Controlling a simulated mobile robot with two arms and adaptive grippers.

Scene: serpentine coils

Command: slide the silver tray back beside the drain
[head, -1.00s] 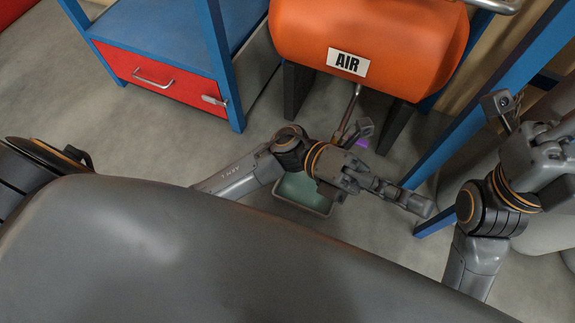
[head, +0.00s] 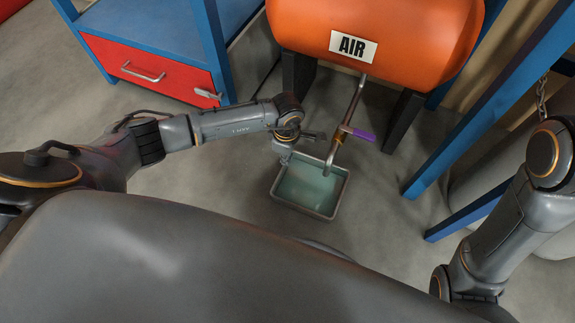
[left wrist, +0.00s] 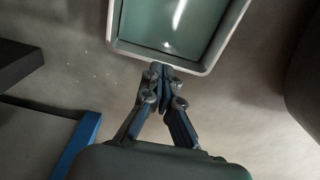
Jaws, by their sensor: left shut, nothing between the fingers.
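The silver tray (head: 301,209) is a shallow rectangular pan on the floor with greenish liquid in it. The drain pipe (head: 352,108) comes down from the orange tank, with a purple valve handle (head: 360,134). In the head view its lower end overlaps the tray's right rear side. My left gripper (head: 285,156) points down at the tray's left rear corner, partly hidden by its own wrist. In the left wrist view its shut, empty fingertips (left wrist: 163,70) are right at the tray's rim (left wrist: 130,50); I cannot tell whether they touch. My right gripper is out of view.
The orange tank (head: 390,25) marked AIR stands on dark legs behind the tray. A blue frame with a red drawer (head: 150,72) is at the upper left. Blue beams (head: 490,100) stand at the right. The floor left and right of the tray is clear.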

